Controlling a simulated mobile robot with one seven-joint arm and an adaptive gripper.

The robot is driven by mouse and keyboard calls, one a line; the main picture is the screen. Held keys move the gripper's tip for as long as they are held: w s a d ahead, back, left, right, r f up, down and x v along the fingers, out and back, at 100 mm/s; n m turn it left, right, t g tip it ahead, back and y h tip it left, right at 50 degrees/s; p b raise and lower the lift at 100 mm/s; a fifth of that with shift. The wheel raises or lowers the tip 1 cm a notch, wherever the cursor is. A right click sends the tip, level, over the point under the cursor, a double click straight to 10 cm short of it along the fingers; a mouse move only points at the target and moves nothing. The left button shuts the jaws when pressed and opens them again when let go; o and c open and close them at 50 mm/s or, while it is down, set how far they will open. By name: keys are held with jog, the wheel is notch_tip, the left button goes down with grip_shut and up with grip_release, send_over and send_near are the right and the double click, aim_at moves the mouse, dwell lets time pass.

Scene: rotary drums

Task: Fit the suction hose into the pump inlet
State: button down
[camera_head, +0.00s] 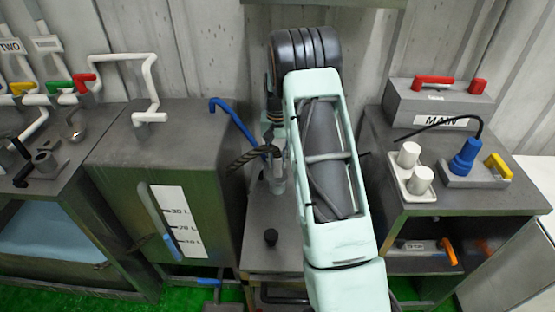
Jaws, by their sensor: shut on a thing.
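My pale green arm reaches up the middle of the head view and hides much of what is behind it. My gripper (275,140) is small and partly covered at the arm's left side. It is shut on what looks like the end of the suction hose (250,157), a dark ribbed hose coming in from the left. A grey cylindrical piece (278,180) hangs just below the gripper, above the low grey bench.
A grey tank (110,165) with a litre scale and a blue pipe (232,122) stands left. A grey cabinet (375,175) right bears white cylinders (409,155), a blue plug (466,156) and a MAIN box (440,102). A corrugated wall closes the back.

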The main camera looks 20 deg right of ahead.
jog(key=shift+f+b, duration=0.5)
jog(key=shift+f, duration=0.4)
jog(key=c, duration=1.6)
grip_release()
notch_tip(320, 180, up, 12)
